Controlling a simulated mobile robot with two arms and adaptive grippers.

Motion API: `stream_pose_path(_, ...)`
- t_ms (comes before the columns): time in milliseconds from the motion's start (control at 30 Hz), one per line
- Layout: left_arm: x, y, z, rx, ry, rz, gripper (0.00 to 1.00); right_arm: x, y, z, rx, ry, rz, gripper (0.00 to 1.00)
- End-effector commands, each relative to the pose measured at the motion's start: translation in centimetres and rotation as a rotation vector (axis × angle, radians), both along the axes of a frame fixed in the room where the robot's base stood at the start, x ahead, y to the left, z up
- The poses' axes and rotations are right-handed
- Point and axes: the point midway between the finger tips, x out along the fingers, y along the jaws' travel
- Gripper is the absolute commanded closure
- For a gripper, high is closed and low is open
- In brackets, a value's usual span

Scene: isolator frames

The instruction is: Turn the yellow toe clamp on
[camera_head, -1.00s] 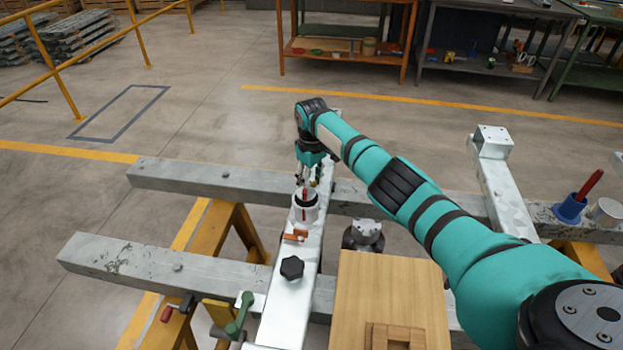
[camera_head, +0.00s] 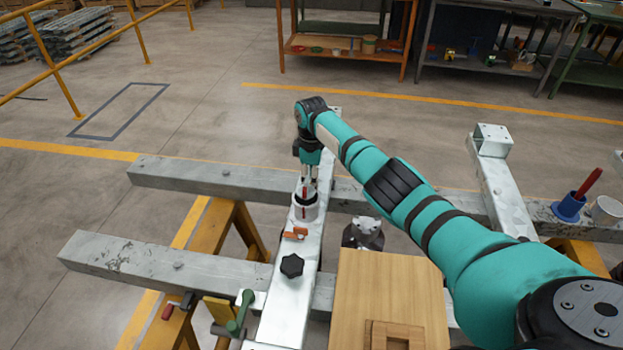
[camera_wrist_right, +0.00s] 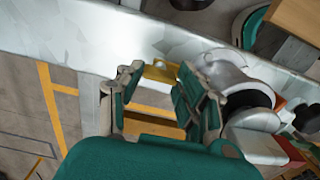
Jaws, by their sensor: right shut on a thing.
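The yellow toe clamp (camera_wrist_right: 160,72) shows in the right wrist view as a small yellow piece at the edge of the metal beam. It lies between the fingertips of my right gripper (camera_wrist_right: 158,80), which is shut on it. In the head view my right gripper (camera_head: 309,188) points down at the beam, just behind a white round fitting with a red mark (camera_head: 305,207). The clamp is too small or hidden to make out there. My left gripper is not in view.
On the same pale beam (camera_head: 287,308) are an orange clamp (camera_head: 296,233) and a black knob (camera_head: 291,266). A green handle (camera_head: 240,312) stands at its near left.

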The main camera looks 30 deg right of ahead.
Motion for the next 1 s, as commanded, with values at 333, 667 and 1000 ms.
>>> stream_pose_path(333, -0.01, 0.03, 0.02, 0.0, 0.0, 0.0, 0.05, 0.18, 0.01, 0.23, 0.0, -0.006, 0.012, 0.96)
stream_pose_path(667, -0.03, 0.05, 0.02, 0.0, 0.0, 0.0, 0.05, 0.13, 0.02, 0.17, 0.0, -0.005, 0.011, 0.4)
stream_pose_path(1000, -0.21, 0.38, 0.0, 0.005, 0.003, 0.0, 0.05, 0.14, 0.01, 0.79, 0.0, -0.005, 0.01, 0.4)
